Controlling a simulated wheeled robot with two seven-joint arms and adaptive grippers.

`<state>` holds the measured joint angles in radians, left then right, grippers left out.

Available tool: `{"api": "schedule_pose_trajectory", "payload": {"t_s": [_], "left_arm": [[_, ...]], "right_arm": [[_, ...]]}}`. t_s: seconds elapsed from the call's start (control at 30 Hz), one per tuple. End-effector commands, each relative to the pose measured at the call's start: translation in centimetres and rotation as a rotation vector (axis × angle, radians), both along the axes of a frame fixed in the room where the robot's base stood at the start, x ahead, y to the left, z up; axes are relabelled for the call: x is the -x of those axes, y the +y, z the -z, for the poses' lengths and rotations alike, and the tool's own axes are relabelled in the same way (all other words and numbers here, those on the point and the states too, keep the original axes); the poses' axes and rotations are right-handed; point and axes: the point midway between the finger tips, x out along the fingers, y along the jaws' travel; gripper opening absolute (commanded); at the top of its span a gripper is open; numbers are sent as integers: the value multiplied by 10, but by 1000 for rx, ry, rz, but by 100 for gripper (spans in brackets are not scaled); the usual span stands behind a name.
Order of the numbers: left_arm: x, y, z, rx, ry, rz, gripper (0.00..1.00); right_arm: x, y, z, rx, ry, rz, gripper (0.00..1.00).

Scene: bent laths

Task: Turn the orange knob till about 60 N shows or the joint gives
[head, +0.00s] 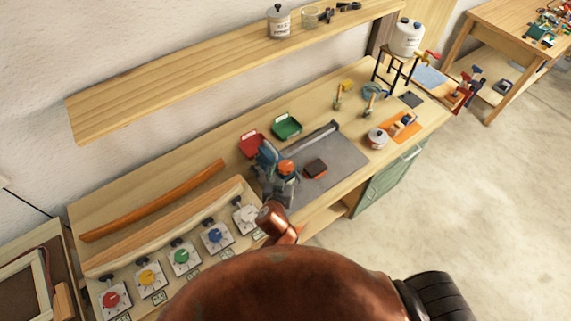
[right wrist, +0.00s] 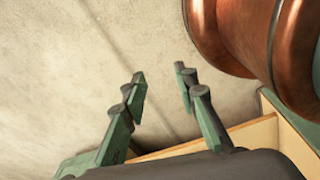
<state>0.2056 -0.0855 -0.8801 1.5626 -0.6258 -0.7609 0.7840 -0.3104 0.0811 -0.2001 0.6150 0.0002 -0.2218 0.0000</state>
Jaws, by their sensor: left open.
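The orange knob (head: 286,167) is a small round cap in the head view, near the grey mat's left end. It sits beside a blue device (head: 266,154), and I cannot make out how they join. My left gripper (head: 282,180) is open, close to the knob on its near side. I cannot tell whether its fingers touch the knob. No force reading or joint is legible at this size. My right gripper (right wrist: 162,80) shows in the right wrist view, open and empty, its green fingers apart before a pale plain surface.
A dark red-brown block (head: 315,168) lies on the grey mat (head: 345,155). A row of panels with coloured knobs (head: 182,257) and a bent orange lath (head: 155,202) lie left. A shelf (head: 180,88) overhangs the bench.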

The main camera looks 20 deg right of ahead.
Motion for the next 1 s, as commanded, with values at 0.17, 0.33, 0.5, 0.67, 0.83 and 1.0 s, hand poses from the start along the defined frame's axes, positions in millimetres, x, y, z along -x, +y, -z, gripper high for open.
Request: {"api": "schedule_pose_trajectory", "payload": {"t_s": [0.17,0.33,0.5,0.67,0.83,1.0], "left_arm": [[-19,-7,9,-2,1,-2,58],[-26,-11,12,2,2,-2,58],[-27,-11,13,1,2,-3,58],[-27,-11,13,1,2,-3,54],[-27,-11,13,1,3,-3,42],[-27,-11,13,1,3,-3,31]], "right_arm": [[-1,0,-2,0,-1,0,27],[-13,1,-3,-2,-17,-4,27],[-20,3,-3,-3,-26,-5,27],[-19,3,-3,-3,-25,-5,27],[-15,2,-3,-3,-20,-4,27],[-13,2,-3,-3,-16,-3,27]]}}
